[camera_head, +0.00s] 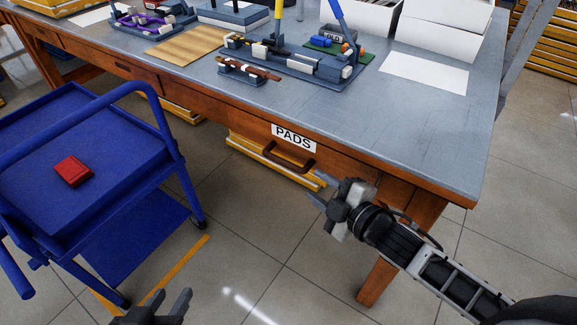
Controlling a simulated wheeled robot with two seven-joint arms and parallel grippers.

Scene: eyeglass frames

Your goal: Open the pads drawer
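The pads drawer (257,147) is in the front of the wooden workbench and looks flush with it. A white label reading PADS (294,138) sits at its top edge, above a dark curved handle (288,162). My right gripper (314,187) is below and to the right of the handle in the picture. Its two fingers are apart with nothing between them, and it does not appear to touch the handle. My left gripper (152,305) is at the bottom edge, partly cut off, low beside the blue cart. Its fingers look spread and empty.
A blue cart (110,120) with a red box (73,171) on it stands at the left. The workbench top (390,130) carries fixtures, trays and white bins towards the back. A bench leg (378,284) is below my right gripper. Floor is clear in front of the drawer.

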